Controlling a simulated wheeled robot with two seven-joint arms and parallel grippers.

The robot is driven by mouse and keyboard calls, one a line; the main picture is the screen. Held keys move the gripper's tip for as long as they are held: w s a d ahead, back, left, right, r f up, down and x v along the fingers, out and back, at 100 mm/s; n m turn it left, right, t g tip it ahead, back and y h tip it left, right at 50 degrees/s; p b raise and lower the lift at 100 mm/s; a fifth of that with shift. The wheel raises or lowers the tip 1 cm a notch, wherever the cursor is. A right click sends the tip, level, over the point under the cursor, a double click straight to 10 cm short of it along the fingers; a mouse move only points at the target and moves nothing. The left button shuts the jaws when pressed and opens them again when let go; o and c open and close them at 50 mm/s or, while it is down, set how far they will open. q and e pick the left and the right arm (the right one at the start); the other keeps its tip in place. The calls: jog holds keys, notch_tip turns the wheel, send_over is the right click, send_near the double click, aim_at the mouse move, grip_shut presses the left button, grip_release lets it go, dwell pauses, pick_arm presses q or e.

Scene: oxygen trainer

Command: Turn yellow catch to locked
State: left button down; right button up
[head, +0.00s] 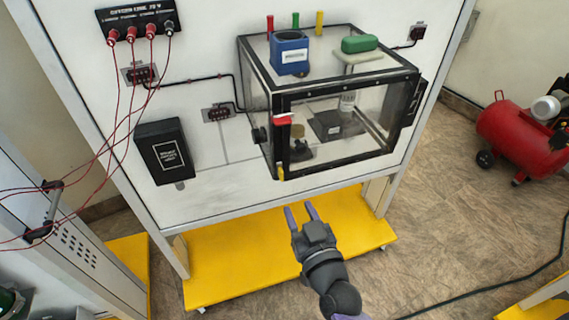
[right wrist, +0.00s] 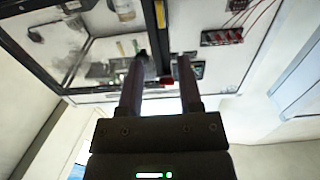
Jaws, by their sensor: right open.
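The small yellow catch (head: 281,172) sits at the lower left corner of the clear chamber's black front frame (head: 345,163). It looks upright along the frame edge; whether it is locked is too small to tell. In the right wrist view a yellow piece (right wrist: 160,14), likely the same catch, shows near the top on a black bar. My right gripper (head: 299,210) is open and empty, below and in front of the catch, apart from it. Its two fingers also show in the right wrist view (right wrist: 160,65). A red piece (head: 282,120) is higher on the same frame edge. My left gripper is not in view.
On the chamber stand a blue container (head: 289,53) and a green block (head: 360,44). A black box (head: 164,151) is mounted on the white panel to the left. Red cables (head: 116,90) hang at far left. A yellow base shelf (head: 235,268) lies below. A red compressor (head: 515,135) stands right.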

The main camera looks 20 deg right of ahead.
aim_at(283, 177)
jog(key=w, duration=0.9)
jog(key=shift+w+a+f+b, duration=0.15)
jog(key=shift+w+f+b, duration=0.05)
jog(key=shift+b, duration=0.2)
grip_shut()
